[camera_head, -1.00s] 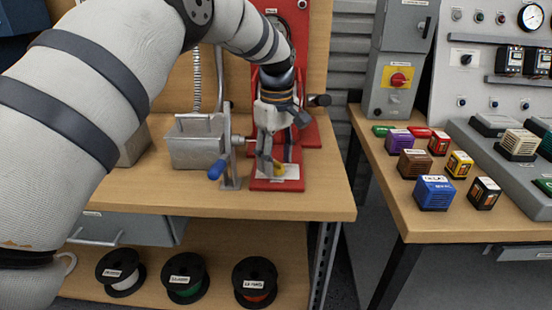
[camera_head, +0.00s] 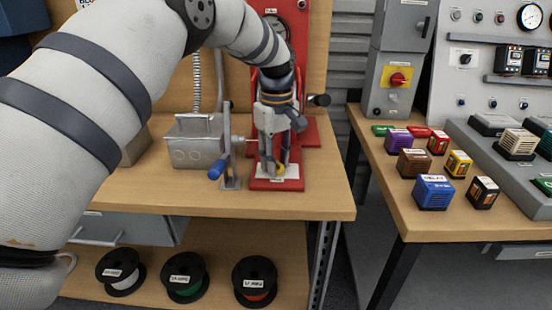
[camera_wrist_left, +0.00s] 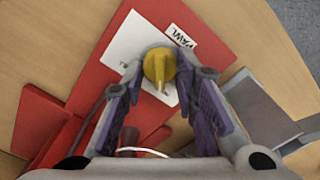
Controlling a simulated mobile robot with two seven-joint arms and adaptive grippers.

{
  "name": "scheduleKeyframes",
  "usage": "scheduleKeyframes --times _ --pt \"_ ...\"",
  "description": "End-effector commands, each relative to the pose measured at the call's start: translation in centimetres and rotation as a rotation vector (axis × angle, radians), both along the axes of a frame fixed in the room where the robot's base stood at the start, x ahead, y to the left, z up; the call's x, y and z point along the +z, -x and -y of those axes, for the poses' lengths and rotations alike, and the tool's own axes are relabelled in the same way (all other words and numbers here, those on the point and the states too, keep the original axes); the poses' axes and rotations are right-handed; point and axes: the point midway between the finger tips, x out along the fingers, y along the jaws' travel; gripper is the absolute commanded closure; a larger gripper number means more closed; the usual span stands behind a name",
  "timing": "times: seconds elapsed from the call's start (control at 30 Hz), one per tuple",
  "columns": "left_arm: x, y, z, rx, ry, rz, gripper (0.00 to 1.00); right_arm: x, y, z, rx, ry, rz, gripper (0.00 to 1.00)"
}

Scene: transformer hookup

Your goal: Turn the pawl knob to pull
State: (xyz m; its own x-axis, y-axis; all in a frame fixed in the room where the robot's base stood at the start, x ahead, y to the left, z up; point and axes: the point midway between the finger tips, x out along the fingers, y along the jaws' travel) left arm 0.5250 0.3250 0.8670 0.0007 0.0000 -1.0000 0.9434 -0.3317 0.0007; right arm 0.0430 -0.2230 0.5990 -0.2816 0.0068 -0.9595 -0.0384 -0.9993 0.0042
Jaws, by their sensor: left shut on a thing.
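The yellow pawl knob (camera_wrist_left: 159,65) sits on a white plate (camera_wrist_left: 125,50) on a red base, beside a label reading PAWL (camera_wrist_left: 181,37). In the head view the knob (camera_head: 279,170) shows small, low on the red stand (camera_head: 292,184). My left gripper (camera_head: 274,168) points down over it. In the left wrist view its two fingers (camera_wrist_left: 165,76) stand on either side of the knob, and it is shut on it. The near side of the knob shows a small pointer. My right gripper is in neither view.
Wire spools (camera_head: 184,277) lie on the shelf below. A second bench at right holds several coloured blocks (camera_head: 433,192). The wooden bench front is clear.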

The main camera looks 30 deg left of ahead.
Motion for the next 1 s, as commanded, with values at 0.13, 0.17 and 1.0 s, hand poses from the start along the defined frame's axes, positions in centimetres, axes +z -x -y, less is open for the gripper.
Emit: scheduleKeyframes --times 0.13,0.17,1.0 --pt "0.13 -0.02 0.01 -0.110 -0.001 0.001 1.00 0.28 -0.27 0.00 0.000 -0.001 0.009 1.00" --pt "0.13 -0.03 0.01 -0.137 -0.001 0.001 1.00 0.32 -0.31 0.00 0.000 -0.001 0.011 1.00" --pt "-0.02 -0.24 0.24 -0.935 -0.001 0.000 1.00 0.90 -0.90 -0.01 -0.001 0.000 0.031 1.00"
